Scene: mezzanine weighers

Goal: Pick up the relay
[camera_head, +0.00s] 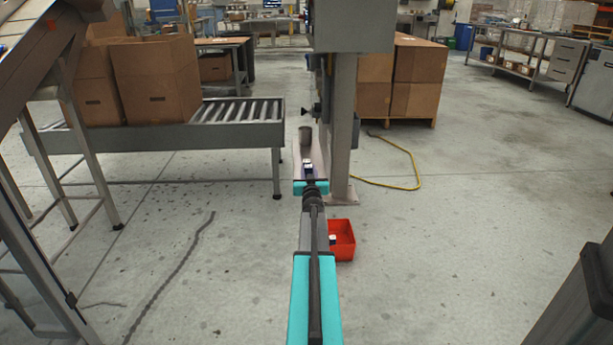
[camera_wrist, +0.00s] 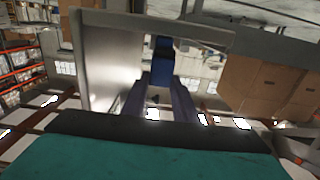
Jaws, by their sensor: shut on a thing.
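The relay (camera_head: 307,162) shows as a small white and dark blue block at the far end of my outstretched arm. My gripper (camera_head: 308,174) is shut on it. In the wrist view, the relay (camera_wrist: 162,66) is a blue block between the tips of my two dark fingers (camera_wrist: 162,88). The fingers hide part of its sides. In the head view the relay overlaps a pale narrow surface (camera_head: 297,157); I cannot tell whether it touches it.
A grey cylinder (camera_head: 305,141) stands on the pale surface just beyond. A grey post (camera_head: 343,130) rises close on the right. A red bin (camera_head: 346,253) with a small item inside is beside my arm. A roller conveyor (camera_head: 235,130) with cartons is at left.

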